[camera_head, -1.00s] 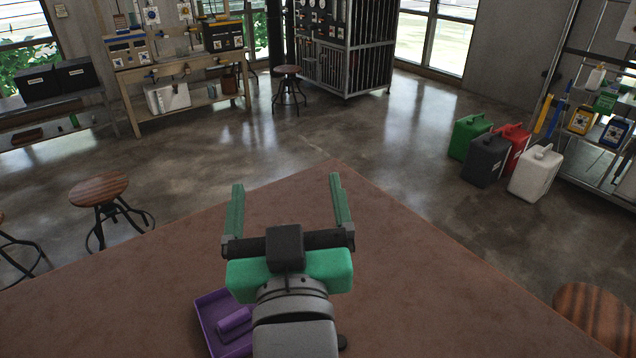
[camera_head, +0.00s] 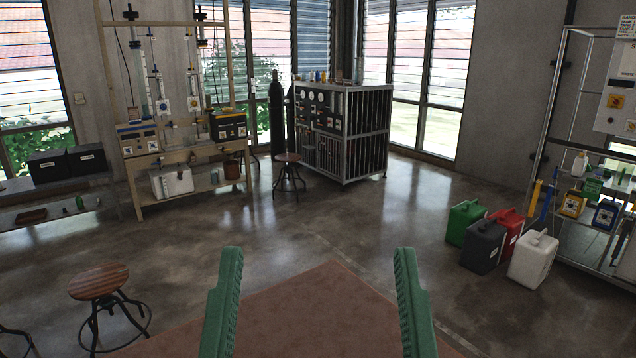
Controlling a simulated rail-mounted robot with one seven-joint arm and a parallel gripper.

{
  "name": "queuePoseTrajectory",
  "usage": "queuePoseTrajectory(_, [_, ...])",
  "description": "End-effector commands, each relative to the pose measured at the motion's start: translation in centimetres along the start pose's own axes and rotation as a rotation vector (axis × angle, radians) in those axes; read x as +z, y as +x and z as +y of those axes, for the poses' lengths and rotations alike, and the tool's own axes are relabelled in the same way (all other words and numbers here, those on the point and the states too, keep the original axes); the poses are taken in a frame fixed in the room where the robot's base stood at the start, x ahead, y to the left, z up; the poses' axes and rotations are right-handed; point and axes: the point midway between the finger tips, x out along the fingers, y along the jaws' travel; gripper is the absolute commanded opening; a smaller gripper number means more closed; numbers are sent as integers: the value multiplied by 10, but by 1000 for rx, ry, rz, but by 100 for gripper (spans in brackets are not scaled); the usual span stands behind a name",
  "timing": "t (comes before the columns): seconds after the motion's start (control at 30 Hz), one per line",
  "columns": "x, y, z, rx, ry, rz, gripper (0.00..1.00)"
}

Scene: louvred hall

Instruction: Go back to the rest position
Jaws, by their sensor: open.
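My gripper (camera_head: 317,262) shows at the bottom middle of the head view. Its two green ribbed fingers stand wide apart with nothing between them. It is open and empty. The rest of my gripper and arm is below the picture edge.
A round wooden stool (camera_head: 98,281) stands left of the table. Green, dark and red cans and a white can (camera_head: 533,258) stand on the floor at right, by a shelf rack (camera_head: 590,235). A workbench (camera_head: 190,180) and a barred cabinet (camera_head: 343,133) are at the back.

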Motion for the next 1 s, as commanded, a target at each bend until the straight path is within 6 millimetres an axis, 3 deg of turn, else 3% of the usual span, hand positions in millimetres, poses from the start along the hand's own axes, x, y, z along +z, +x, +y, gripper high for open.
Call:
queuePoseTrajectory(0.03, [-49, 34, -1, -1, 2, 0, 90])
queuePoseTrajectory(0.4, [-208, 144, -5, -10, 12, -2, 90])
queuePoseTrajectory(0.47, [-227, 157, -6, -11, 14, -2, 90])
queuePoseTrajectory(0.57, [-239, 166, -6, -12, 15, -2, 90])
queuePoseTrajectory(1.0, [-232, 161, -6, -12, 16, -4, 90])
